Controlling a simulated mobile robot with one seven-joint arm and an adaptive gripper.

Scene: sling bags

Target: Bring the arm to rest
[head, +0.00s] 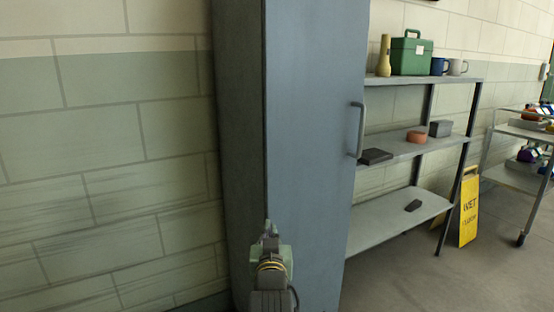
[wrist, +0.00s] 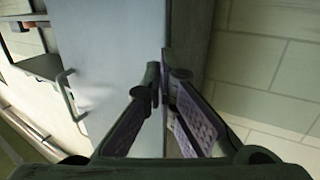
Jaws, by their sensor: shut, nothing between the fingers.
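My gripper (wrist: 164,78) shows in the wrist view with its two fingers brought together at the tips and nothing between them. In the head view my arm and gripper (head: 270,232) rise from the bottom edge in front of a tall blue-grey locker (head: 310,120). The locker also fills the middle of the wrist view (wrist: 110,50), behind the fingers. Its door looks closed, with a bar handle (head: 357,130) on the right side. I cannot tell how far the fingertips are from the locker.
Right of the locker stands a shelf unit (head: 400,150) with a green box (head: 411,57), a yellow flashlight (head: 384,56), mugs and small blocks. A yellow wet-floor sign (head: 469,208) and a loaded cart (head: 524,132) stand farther right. A brick wall (head: 100,150) is on the left.

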